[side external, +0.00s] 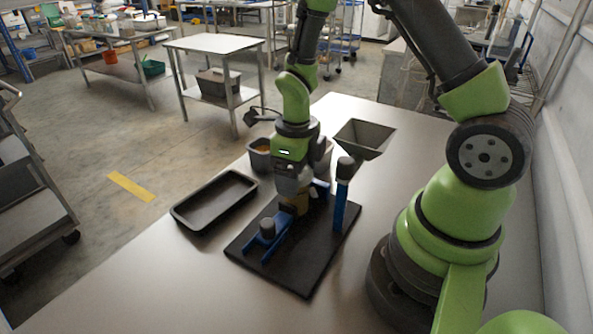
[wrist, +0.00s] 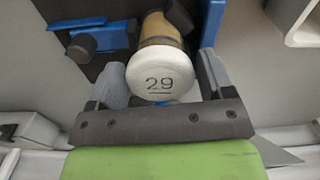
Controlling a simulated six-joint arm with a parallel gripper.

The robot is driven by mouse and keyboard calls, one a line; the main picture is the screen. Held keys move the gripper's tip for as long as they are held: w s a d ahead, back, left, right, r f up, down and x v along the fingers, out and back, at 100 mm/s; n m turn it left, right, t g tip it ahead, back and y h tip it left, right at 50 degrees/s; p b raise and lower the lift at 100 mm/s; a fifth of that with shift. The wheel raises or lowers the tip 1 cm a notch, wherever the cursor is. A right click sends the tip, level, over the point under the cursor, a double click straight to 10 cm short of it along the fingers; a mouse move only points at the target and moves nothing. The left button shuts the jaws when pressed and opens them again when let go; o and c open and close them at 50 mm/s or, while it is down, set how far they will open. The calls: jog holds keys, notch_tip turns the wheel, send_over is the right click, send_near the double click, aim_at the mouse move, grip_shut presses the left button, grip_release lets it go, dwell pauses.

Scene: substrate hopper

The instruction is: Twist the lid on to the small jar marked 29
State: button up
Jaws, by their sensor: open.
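The small jar (side external: 298,204) has a tan body and stands upright on a black board (side external: 309,277) with blue fixtures. In the wrist view, its tan body (wrist: 158,27) shows behind a white round lid (wrist: 160,86) marked 29. The lid sits on top of the jar; I cannot tell how tight it is. My gripper (wrist: 161,72) is open, with a finger on each side of the lid and a visible gap at the right. In the side view, my gripper (side external: 292,184) points down over the jar and hides its top.
A blue clamp with a dark knob (side external: 267,226) is beside the jar. A blue post (side external: 340,208) stands right, near a grey hopper (side external: 366,135). A black tray (side external: 181,214) lies left; a grey bin (side external: 259,160) is behind. The table front is clear.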

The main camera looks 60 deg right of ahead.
jog(key=n, duration=1.1)
jog(key=shift+n, duration=0.4)
jog(key=n, duration=0.4)
jog(key=shift+n, duration=0.4)
jog(key=n, duration=0.5)
jog(key=shift+c, duration=0.4)
jog(key=c, duration=0.4)
jog(key=shift+c, duration=0.2)
